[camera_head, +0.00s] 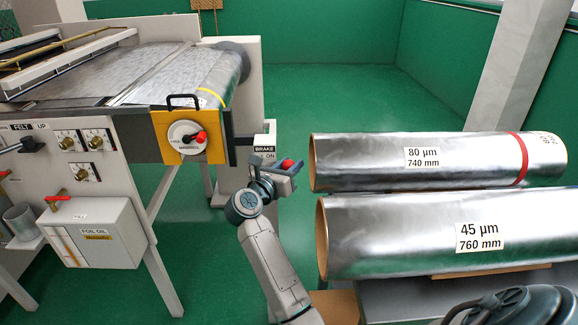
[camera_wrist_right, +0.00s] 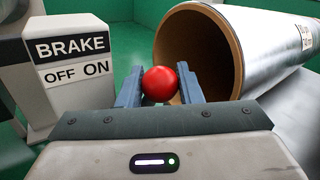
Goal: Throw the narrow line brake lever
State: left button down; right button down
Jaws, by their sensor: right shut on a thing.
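The brake lever's red ball knob (camera_head: 287,164) shows beside the brake post (camera_head: 268,141), below the machine's roller end. In the right wrist view the red knob (camera_wrist_right: 159,84) sits between the two fingers of my right gripper (camera_wrist_right: 160,92), which is shut on it. The brake post's label (camera_wrist_right: 73,60) there reads BRAKE, OFF and ON; the knob is right of the label, past the ON side. The lever's stem is hidden behind the gripper. My right gripper (camera_head: 279,174) also shows in the head view. My left gripper is not in view.
Two large foil rolls, marked 80 µm (camera_head: 385,155) and 45 µm (camera_head: 400,240), lie close right of my right gripper. Green floor (camera_head: 330,95) is clear behind.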

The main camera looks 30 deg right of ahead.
jog(key=shift+w+a+r+n, duration=0.15)
jog(key=shift+w+a+n, duration=0.05)
jog(key=shift+a+n, duration=0.1)
jog(key=shift+w+a+r+n+t+h, duration=0.15)
jog(key=shift+a+r+n+t+h, duration=0.05)
jog(key=shift+r+n+t+h, duration=0.1)
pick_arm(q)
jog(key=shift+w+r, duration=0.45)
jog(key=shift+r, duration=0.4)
pick_arm(e)
jog(key=c, duration=1.1)
grip_release()
jog(key=shift+f, duration=0.1)
jog(key=shift+c, duration=0.2)
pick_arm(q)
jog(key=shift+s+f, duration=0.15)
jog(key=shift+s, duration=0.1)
pick_arm(e)
jog(key=shift+o, duration=0.6)
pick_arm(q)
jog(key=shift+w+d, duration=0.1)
pick_arm(e)
jog(key=shift+d, duration=0.1)
